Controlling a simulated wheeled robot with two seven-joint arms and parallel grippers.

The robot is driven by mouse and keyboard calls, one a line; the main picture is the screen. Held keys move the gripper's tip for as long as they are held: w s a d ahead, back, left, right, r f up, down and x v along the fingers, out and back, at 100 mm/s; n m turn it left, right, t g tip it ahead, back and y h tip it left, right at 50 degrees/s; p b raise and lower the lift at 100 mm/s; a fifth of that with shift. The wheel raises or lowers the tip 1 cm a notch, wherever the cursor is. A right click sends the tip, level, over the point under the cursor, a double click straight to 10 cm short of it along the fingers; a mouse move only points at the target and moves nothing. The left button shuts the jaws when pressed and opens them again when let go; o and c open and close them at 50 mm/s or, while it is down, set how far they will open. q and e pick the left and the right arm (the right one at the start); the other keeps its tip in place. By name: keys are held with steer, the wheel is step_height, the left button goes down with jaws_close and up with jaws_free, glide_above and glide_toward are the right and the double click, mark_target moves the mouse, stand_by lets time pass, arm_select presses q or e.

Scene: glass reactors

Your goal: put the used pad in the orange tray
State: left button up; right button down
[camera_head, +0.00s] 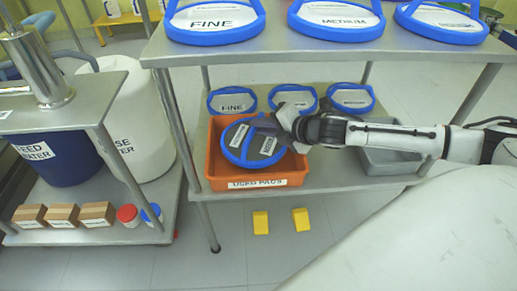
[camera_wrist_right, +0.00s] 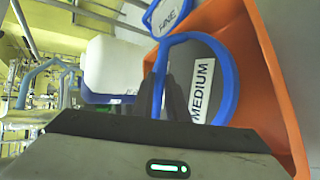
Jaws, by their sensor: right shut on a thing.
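The used pad (camera_head: 238,142) is a grey disc with a blue rim and white labels; in the right wrist view the pad (camera_wrist_right: 210,65) shows a label reading MEDIUM. My right gripper (camera_head: 277,132) is shut on its blue rim. The pad is tilted and is over or inside the orange tray (camera_head: 213,177), which is labelled USED PADS and stands on the lower shelf. I cannot tell whether the pad touches the tray floor. The orange tray's wall (camera_wrist_right: 270,60) also shows in the right wrist view. My left gripper is not in view.
Clean-looking pads marked FINE (camera_head: 231,101) and others stand behind the tray on the lower shelf. A grey tray (camera_head: 392,162) is to the right, under my right arm. Larger pads (camera_head: 215,20) lie on the upper shelf. A cart with drums (camera_head: 60,150) stands left.

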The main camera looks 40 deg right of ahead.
mark_target(263, 141)
steer(key=shift+f, duration=0.65)
step_height(263, 141, down, 4)
steer(key=shift+f+b, duration=0.1)
steer(key=shift+b, duration=1.15)
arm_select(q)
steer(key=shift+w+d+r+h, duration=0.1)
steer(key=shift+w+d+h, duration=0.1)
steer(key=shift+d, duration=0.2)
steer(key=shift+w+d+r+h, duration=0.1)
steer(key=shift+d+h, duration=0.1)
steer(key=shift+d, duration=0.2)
arm_select(e)
steer(key=c, duration=1.7)
jaws_free()
steer(key=shift+f, duration=0.1)
steer(key=shift+c, duration=0.2)
